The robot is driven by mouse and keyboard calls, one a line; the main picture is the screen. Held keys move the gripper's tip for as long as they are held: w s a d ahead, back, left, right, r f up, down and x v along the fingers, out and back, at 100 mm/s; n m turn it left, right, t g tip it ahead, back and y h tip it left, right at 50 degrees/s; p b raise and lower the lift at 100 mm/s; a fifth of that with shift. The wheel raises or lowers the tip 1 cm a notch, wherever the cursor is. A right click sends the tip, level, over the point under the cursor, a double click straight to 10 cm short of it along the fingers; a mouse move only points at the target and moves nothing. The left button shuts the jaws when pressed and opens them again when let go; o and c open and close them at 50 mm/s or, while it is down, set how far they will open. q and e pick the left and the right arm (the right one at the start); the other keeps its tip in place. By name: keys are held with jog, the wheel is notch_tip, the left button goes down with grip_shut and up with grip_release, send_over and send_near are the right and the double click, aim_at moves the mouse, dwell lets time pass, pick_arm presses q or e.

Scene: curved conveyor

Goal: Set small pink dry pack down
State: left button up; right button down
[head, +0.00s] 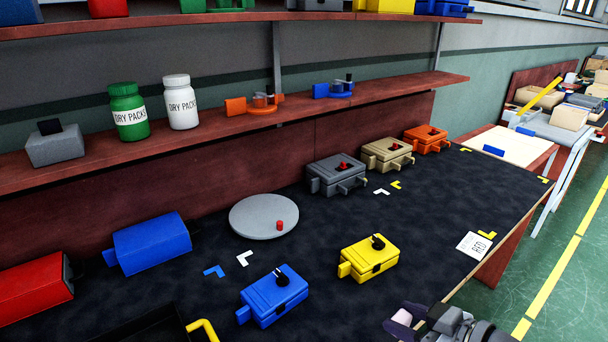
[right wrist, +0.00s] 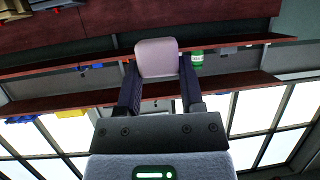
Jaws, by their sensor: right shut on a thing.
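The small pink dry pack (right wrist: 157,58) is a pale pink, rounded block in the right wrist view. My right gripper (right wrist: 158,82) is shut on it, with one dark finger on each side. In the head view the right gripper (head: 418,322) is at the bottom edge, in front of the dark workbench. Part of the pale pink pack (head: 400,321) shows at its left. The rest of the pack is hidden or cut off there. My left gripper is not in view.
The dark bench top (head: 440,215) has clear room at right centre. A yellow box (head: 368,260), a blue box (head: 274,297), a grey disc (head: 262,217) and a white RED card (head: 474,245) lie on it. Green (head: 129,112) and white (head: 180,103) DRY PACKS bottles stand on the shelf.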

jog(key=s+r+n+g+y, duration=0.2)
jog(key=s+r+n, duration=0.1)
jog(key=s+r, duration=0.15)
jog(key=w+f+m, duration=0.1)
jog(key=w+f+m+t+h, duration=0.1)
jog(key=w, duration=0.1)
jog(key=shift+w+f+t, duration=0.2)
jog(key=shift+f+t, duration=0.1)
jog(key=shift+f, duration=0.1)
jog(key=w+a+f+m+t+h, duration=0.2)
jog(key=w+f+m, duration=0.15)
jog(key=f, duration=0.25)
jog(key=w+a+f, duration=0.2)
jog(key=a+f, duration=0.4)
jog(key=a, duration=0.7)
jog(key=shift+n+h, duration=0.25)
jog(key=shift+h, duration=0.15)
notch_tip(320, 180, down, 7)
jog(key=b, duration=0.4)
notch_tip(320, 180, down, 3)
jog(key=shift+r+b, duration=0.1)
jog(key=shift+b, duration=0.65)
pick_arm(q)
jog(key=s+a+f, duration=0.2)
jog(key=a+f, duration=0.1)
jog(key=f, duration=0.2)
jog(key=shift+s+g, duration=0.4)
